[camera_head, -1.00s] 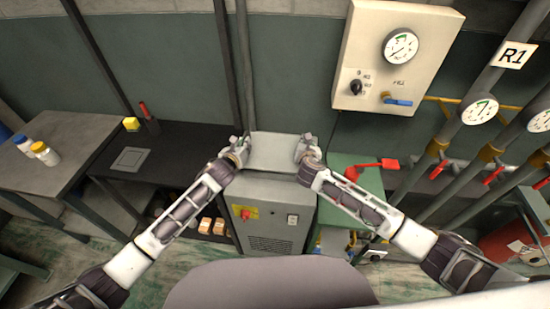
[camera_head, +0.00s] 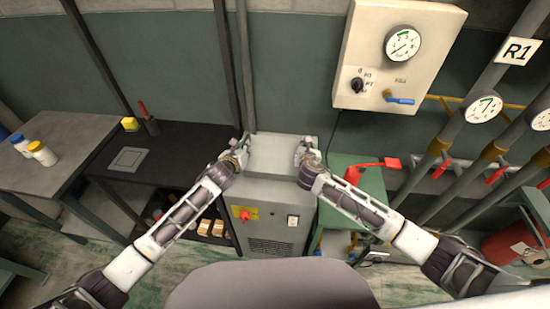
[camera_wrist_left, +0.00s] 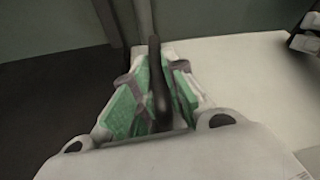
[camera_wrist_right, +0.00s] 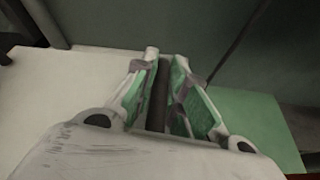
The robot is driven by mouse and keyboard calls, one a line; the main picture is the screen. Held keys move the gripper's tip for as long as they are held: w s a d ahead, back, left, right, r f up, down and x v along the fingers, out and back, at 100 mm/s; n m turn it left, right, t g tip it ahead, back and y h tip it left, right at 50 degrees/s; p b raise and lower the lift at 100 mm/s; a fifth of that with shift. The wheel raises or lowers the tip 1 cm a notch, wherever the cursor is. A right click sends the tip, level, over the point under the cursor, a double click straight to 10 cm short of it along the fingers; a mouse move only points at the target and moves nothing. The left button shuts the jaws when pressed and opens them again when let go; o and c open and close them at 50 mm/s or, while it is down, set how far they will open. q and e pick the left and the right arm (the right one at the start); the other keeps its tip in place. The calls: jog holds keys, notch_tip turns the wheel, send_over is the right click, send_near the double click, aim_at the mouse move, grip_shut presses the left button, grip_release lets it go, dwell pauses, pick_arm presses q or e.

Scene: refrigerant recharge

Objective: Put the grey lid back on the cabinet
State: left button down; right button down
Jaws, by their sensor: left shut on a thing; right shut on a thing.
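The grey lid (camera_head: 280,153) is a flat, pale plate at the top of the grey cabinet (camera_head: 270,220), between my two grippers. It also shows in the left wrist view (camera_wrist_left: 250,80) and the right wrist view (camera_wrist_right: 70,90). My left gripper (camera_head: 242,148) is shut on a dark handle (camera_wrist_left: 158,90) at the lid's left side. My right gripper (camera_head: 305,148) is shut on the matching dark handle (camera_wrist_right: 157,95) at the right side. The lid looks about level. I cannot tell whether it rests fully on the cabinet, as its underside is hidden.
A green table (camera_head: 370,182) with a red-handled tool (camera_head: 378,165) stands close on the right. A dark bench (camera_head: 185,160) stands on the left. A gauge box (camera_head: 370,75) hangs on the wall behind, right of the cabinet. Pipes fill the far right.

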pick_arm(q)
jog(key=shift+w+a+f+b, duration=0.1)
jog(key=shift+a+f+b, duration=0.1)
jog(key=shift+f+b, duration=0.35)
pick_arm(e)
jog(key=shift+d+f, duration=0.15)
jog(key=shift+f, duration=0.4)
pick_arm(q)
jog(key=c, duration=1.9)
grip_release()
pick_arm(e)
jog(key=c, duration=1.9)
grip_release()
jog(key=shift+f, duration=0.1)
pick_arm(q)
jog(key=o, duration=0.5)
pick_arm(e)
jog(key=o, duration=0.5)
jog(key=shift+c, duration=0.2)
pick_arm(q)
jog(key=shift+d, duration=0.1)
jog(key=shift+s, duration=0.3)
jog(key=shift+v, duration=5.8)
pick_arm(e)
jog(key=shift+s, duration=0.15)
jog(key=shift+v, duration=5.95)
